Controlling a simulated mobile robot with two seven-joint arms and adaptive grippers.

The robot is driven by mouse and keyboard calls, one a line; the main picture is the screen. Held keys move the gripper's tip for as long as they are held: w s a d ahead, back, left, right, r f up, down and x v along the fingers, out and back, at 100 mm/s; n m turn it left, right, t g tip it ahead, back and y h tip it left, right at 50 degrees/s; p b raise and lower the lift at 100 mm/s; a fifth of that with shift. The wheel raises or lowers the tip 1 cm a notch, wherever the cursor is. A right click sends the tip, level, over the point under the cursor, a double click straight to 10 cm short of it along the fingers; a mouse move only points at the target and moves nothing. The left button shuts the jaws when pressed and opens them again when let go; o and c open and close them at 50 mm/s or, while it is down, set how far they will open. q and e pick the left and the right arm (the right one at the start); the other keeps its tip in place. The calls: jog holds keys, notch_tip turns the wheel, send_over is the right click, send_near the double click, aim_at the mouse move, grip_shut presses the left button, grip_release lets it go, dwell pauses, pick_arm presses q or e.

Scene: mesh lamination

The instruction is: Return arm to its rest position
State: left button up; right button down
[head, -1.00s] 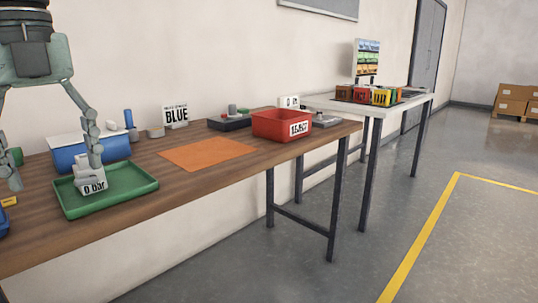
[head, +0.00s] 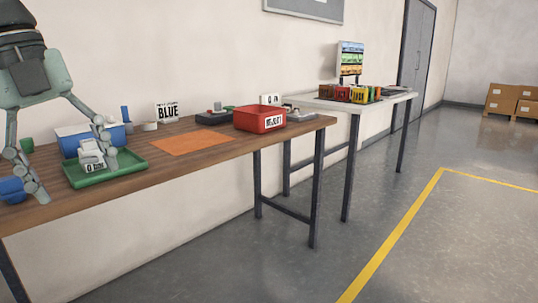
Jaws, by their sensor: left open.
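My left gripper (head: 72,160) reaches in from the left edge, above the left end of the wooden table. Its two fingers are spread wide and hold nothing. One finger hangs left of the green tray (head: 132,170); the other passes in front of the blue box, close to the tray. A white block with a "0 bar"-type label (head: 91,154) sits in the tray between the fingers in the picture; whether a finger touches it I cannot tell. My right gripper is not in view.
The wooden table (head: 140,185) also holds a blue box (head: 72,143), an orange mat (head: 190,143), a red reject bin (head: 258,119) and a "BLUE" sign (head: 167,112). A white table (head: 365,105) with coloured holders stands behind.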

pick_arm(q)
jog(key=w+a+f+n+t+h, duration=0.3)
jog(key=w+f+n+t+h, duration=0.1)
jog(key=w+t, duration=0.25)
jog(key=w+a+f+n+t+h, duration=0.2)
jog(key=w+f+n+t+h, duration=0.15)
jog(key=w+f+t, duration=0.35)
jog(key=s+a+f+n+t+y, duration=0.1)
jog(key=a+f+n+y, duration=0.45)
jog(key=f, duration=0.35)
jog(key=a+f+n+t+y, duration=0.1)
jog(key=a+f+n+y, duration=0.45)
jog(key=f, duration=0.25)
jog(key=s+d+f+n+g+y, duration=0.1)
jog(key=s+f+n+g, duration=0.2)
jog(key=s+f, duration=0.35)
jog(key=s+d+f+n+g+y, duration=0.1)
jog(key=s+f+n+g+y, duration=0.15)
jog(key=f, duration=0.75)
jog(key=s+d+f+g+h, duration=0.3)
jog(key=s+d+f+g, duration=0.4)
jog(key=s+d+f, duration=0.5)
jog(key=s+d, duration=0.2)
jog(key=shift+s+d+f+n+p, duration=0.15)
jog(key=shift+s+f+n+p, duration=0.2)
jog(key=shift+s+n+p, duration=0.05)
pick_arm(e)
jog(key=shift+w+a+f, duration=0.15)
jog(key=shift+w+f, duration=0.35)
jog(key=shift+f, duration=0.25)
